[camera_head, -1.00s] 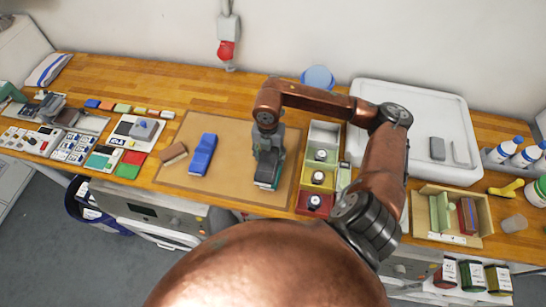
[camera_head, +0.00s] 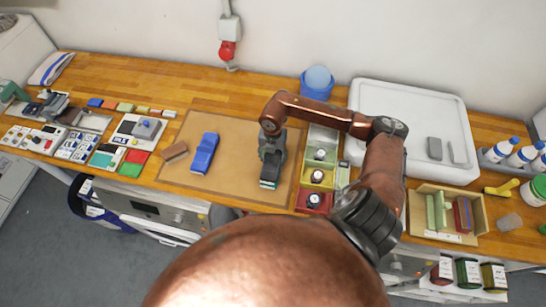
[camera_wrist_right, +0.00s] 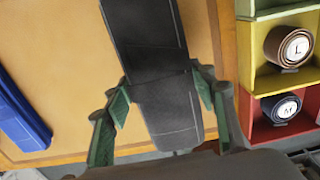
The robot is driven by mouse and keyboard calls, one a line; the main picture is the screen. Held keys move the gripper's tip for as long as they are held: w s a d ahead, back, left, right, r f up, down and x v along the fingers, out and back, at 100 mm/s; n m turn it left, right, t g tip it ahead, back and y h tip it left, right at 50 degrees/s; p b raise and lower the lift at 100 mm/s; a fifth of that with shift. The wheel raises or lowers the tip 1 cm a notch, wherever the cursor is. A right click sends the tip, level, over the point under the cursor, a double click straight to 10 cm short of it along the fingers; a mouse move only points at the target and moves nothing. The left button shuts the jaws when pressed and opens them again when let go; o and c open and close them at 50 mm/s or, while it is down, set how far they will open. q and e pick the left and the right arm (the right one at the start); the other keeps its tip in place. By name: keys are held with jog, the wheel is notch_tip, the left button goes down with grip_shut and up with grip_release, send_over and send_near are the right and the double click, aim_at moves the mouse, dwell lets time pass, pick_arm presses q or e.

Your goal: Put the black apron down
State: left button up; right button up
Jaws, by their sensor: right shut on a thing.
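The black apron (camera_wrist_right: 160,65) is a narrow folded dark bundle. In the right wrist view it runs from the top edge down between the two green-padded fingers of my right gripper (camera_wrist_right: 163,104), which is shut on it. In the head view my right gripper (camera_head: 269,178) points down over the right part of the tan mat (camera_head: 235,135) and largely hides the apron. I cannot tell whether the apron touches the mat. My left gripper is not in view.
A blue folded item (camera_head: 204,153) and a brown block (camera_head: 174,152) lie on the mat's left part. Compartments with rolled belts, including a yellow one (camera_head: 318,178) and a red one (camera_head: 314,203), stand just right of the mat. A white tray (camera_head: 385,95) lies farther right.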

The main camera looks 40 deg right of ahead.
aim_at(273, 157)
jog(key=shift+f, duration=0.1)
jog(key=o, duration=1.3)
jog(key=shift+r, duration=0.3)
notch_tip(273, 157, up, 10)
jog(key=shift+r+b, duration=0.15)
jog(key=shift+b, duration=1)
jog(key=shift+r, duration=0.75)
jog(key=shift+s+f, duration=0.1)
